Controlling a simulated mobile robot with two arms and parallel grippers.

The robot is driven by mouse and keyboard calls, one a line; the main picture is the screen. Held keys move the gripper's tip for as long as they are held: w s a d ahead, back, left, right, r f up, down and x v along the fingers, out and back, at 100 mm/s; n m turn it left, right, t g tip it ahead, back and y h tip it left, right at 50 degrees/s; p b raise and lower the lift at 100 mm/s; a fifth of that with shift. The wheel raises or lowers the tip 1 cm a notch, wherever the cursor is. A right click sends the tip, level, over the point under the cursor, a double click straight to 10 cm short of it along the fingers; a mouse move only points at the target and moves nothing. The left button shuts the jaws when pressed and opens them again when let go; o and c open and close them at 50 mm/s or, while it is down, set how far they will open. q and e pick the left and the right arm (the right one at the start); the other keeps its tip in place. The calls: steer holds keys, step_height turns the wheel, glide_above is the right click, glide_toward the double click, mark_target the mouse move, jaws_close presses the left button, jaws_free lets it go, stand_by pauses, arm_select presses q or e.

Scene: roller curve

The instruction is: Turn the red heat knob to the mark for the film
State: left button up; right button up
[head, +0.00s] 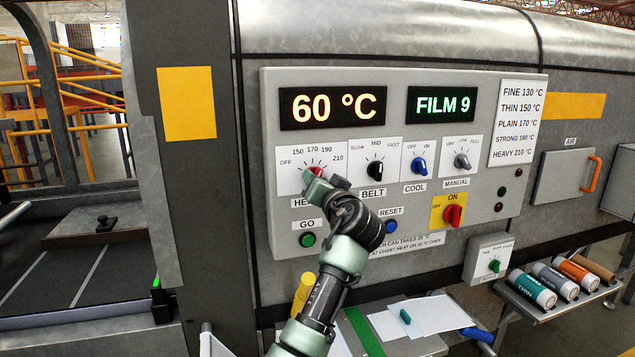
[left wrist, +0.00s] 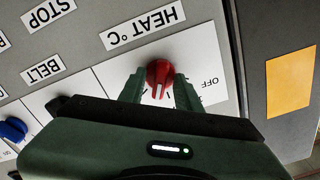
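The red heat knob (head: 316,171) sits on a white dial plate marked OFF, 150, 170, 190 and 210 on the control panel. My left gripper (head: 310,182) is at this knob. In the left wrist view, the left gripper's fingers (left wrist: 159,84) stand on both sides of the red knob (left wrist: 160,72) and appear to touch it. Its pointer faces the number arc, but the gripper hides the exact mark. The temperature display (head: 333,108) reads 60 °C. The film display (head: 441,104) reads FILM 9. A chart (head: 517,122) lists temperatures from FINE 130 to HEAVY 210 °C. My right gripper is out of view.
Belt (head: 375,169), cool (head: 418,166) and manual (head: 462,161) knobs lie right of the heat knob. Below are a green GO button (head: 307,240), a blue reset button (head: 391,227) and a red switch (head: 453,215). Film rolls (head: 533,289) lie on a low shelf.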

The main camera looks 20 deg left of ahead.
arm_select(q)
steer(key=shift+d, duration=0.1)
steer(key=b+v, duration=0.3)
steer(key=v, duration=0.4)
steer(key=shift+s+d, duration=0.15)
steer(key=shift+s, duration=0.2)
